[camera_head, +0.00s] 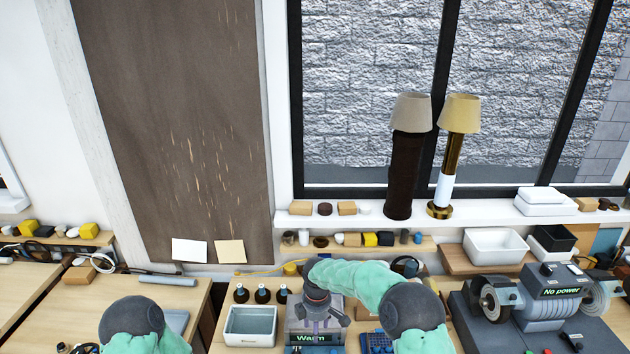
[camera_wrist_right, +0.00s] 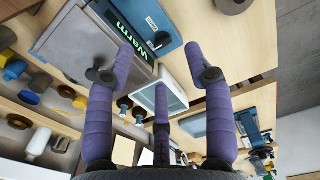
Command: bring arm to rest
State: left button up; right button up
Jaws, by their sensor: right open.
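My right arm (camera_head: 350,280), in a green sleeve, reaches in from the bottom right of the head view and bends left. Its gripper (camera_head: 325,322) hangs over the grey device labelled "Warm" (camera_head: 300,337); whether they touch I cannot tell. In the right wrist view, the purple fingers of my right gripper (camera_wrist_right: 163,68) are spread with nothing between them. The "Warm" device (camera_wrist_right: 100,45) shows beyond them. Part of my left arm (camera_head: 132,325) shows at the bottom left of the head view; its gripper is out of sight.
A white tray (camera_head: 251,327) and several dark bottles (camera_head: 262,295) stand left of the right gripper. A bench grinder labelled "No power" (camera_head: 540,305) is at the right. Two lamps (camera_head: 408,150) (camera_head: 455,150) stand on the windowsill. Small parts line the shelf (camera_head: 430,243) behind the arm.

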jog(key=s+d+f+m+y, duration=0.1)
jog(key=s+d+f+m, duration=0.15)
jog(key=s+f, duration=0.25)
jog(key=s+d+f+m+g+y, duration=0.1)
jog(key=s+d+f+m, duration=0.1)
jog(key=s+f+m, duration=0.3)
jog(key=s+d+f+m+y, duration=0.1)
jog(key=s+d+f+m, duration=0.1)
jog(key=s+f, duration=0.3)
jog(key=s+d+f+m+t, duration=0.1)
jog(key=s+d+f+m, duration=0.1)
jog(key=s+m, duration=0.6)
jog(key=s+d+f+m, duration=0.2)
jog(key=s+d+m, duration=0.15)
jog(key=s, duration=0.75)
pick_arm(q)
notch_tip(320, 180, down, 28)
jog(key=w+b, duration=0.1)
jog(key=b, duration=2.6)
jog(key=shift+r, duration=0.25)
pick_arm(e)
notch_tip(320, 180, down, 25)
jog(key=w+a+n, duration=0.1)
jog(key=w+a, duration=0.1)
jog(key=shift+a+y, duration=0.2)
jog(key=shift+y, duration=0.2)
